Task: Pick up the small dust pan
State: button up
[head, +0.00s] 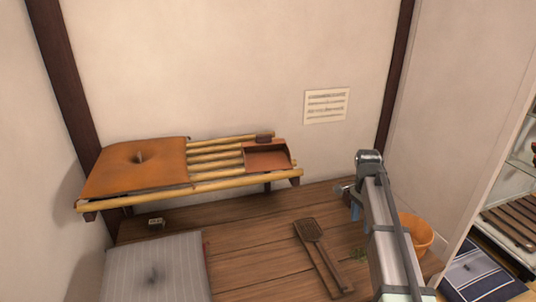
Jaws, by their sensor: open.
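The small dust pan (267,158) is reddish brown and lies on the right end of a slatted bamboo bench (222,184) against the back wall. Its open, wider side faces the front and a short dark block-like part, perhaps its handle, is at its back edge. My gripper (350,202) is at the far end of my arm, to the right of the dust pan and apart from it, over the wooden floor. It is open, and I see nothing held in it. My arm hides part of the gripper.
An orange cushion (136,167) covers the bench's left end. A grey striped cushion (155,270), a small dark box (156,222) and a brown slotted tool (310,231) lie on the wooden floor (255,245). An orange pot (417,232) stands behind my arm.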

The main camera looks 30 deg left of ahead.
jog(key=w+a+r+m+t, duration=0.1)
jog(key=w+a+r, duration=0.2)
jog(key=a+r, duration=0.45)
jog(key=w+a+r, duration=0.2)
jog(key=a+r, duration=0.4)
jog(key=a, duration=0.2)
notch_tip(320, 180, up, 15)
jog(key=y, duration=0.1)
send_over(264, 137)
jog(key=w, duration=0.1)
jog(key=shift+d+f+t, duration=0.1)
jog(key=shift+f+t, duration=0.1)
jog(key=shift+t, duration=0.1)
jog(key=shift+s+a, duration=0.15)
jog(key=shift+a, duration=0.15)
jog(key=shift+f, duration=3.8)
jog(key=shift+c, duration=0.4)
